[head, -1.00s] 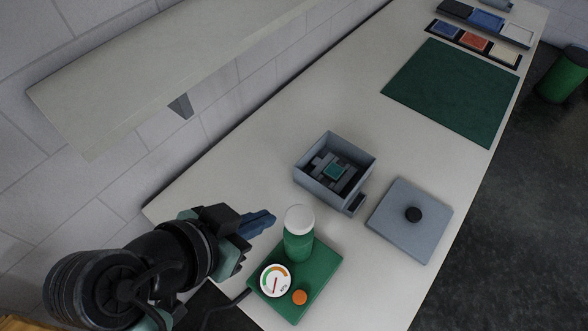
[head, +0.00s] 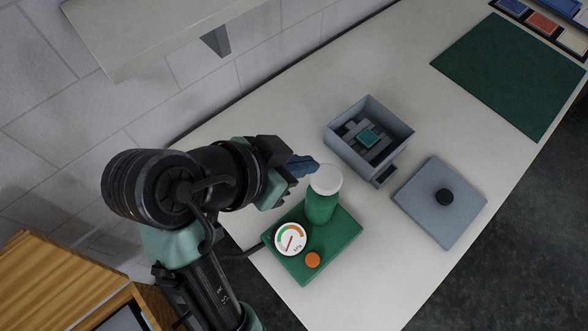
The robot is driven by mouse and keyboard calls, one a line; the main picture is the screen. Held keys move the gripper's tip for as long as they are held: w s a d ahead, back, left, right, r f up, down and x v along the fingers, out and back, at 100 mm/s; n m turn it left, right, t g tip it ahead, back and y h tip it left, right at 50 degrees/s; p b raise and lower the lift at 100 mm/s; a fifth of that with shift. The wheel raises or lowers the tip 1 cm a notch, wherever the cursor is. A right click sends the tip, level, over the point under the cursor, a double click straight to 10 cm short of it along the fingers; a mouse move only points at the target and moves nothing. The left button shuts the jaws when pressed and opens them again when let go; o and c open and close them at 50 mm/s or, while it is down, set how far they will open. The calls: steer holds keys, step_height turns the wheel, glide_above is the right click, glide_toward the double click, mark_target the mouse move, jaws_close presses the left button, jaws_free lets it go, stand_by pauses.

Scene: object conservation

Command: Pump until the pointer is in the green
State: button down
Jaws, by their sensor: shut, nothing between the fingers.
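A green base plate (head: 345,246) near the bench's front end carries a green cylinder (head: 320,208) with a white round cap (head: 325,179), a round dial (head: 290,238) and an orange button (head: 312,260). The dial is white with a coloured arc that includes green and orange. Its thin red pointer slants near the dial's middle; I cannot tell exactly which mark it is on. My gripper (head: 303,166) is shut and empty, its blue fingers just up and left of the white cap in the picture. I cannot tell whether they touch it.
An open grey box (head: 403,130) with a teal block inside stands behind the pump. A grey lid (head: 425,212) with a black knob lies right of it. A dark green mat (head: 500,75) and coloured trays lie farther back. A shelf (head: 170,25) overhangs at upper left.

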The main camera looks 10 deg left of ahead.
mark_target(314, 188)
steer(key=x, duration=0.5)
steer(key=shift+d+p, duration=0.15)
steer(key=shift+p, duration=0.15)
step_height(314, 188, down, 4)
steer(key=shift+w+d+r+p, duration=0.15)
steer(key=shift+r+p, duration=0.1)
steer(key=shift+p, duration=0.15)
steer(key=shift+f, duration=0.55)
step_height(314, 188, down, 5)
steer(key=b, duration=0.3)
steer(key=shift+f, duration=0.15)
